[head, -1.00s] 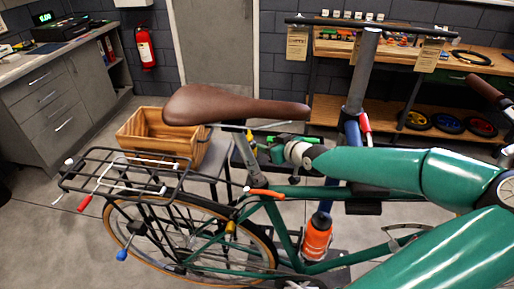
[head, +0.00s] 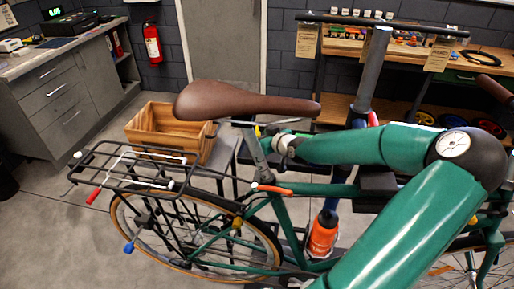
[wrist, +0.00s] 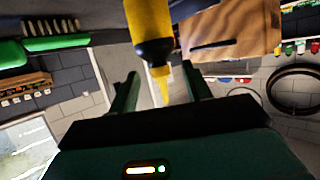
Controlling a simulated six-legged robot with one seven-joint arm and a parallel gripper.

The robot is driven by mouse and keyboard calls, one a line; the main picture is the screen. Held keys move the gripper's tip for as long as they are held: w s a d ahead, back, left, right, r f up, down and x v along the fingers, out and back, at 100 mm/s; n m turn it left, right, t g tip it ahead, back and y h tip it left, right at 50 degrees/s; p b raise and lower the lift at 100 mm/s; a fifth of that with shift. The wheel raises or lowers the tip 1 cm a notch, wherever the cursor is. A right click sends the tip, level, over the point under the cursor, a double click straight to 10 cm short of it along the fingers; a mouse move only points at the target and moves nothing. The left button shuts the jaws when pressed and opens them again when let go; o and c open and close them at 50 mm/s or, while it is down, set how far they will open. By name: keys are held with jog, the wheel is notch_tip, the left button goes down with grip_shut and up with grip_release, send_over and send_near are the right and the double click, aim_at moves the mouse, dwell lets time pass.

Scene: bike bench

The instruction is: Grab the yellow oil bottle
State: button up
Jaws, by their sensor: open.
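The yellow oil bottle (wrist: 148,20) shows in the wrist view at the top middle, with a black collar and a yellow tapered nozzle pointing down in the picture. Its upper end is cut off by the frame edge. My gripper (wrist: 160,72) is open, with one dark green finger on each side of the nozzle tip. The fingers look apart from the bottle, and the bottle's body is beyond them. I cannot make out the bottle clearly there.
The green bicycle with its rear rack (head: 130,165) stands close in front of my arm. A wooden crate (head: 165,130) sits behind the rack. An orange bottle (head: 322,235) is on the frame. A wooden shelf unit (head: 390,55) stands at the back right.

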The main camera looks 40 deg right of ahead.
jog(key=x, duration=0.5)
jog(key=shift+d+r, duration=0.1)
grip_shut()
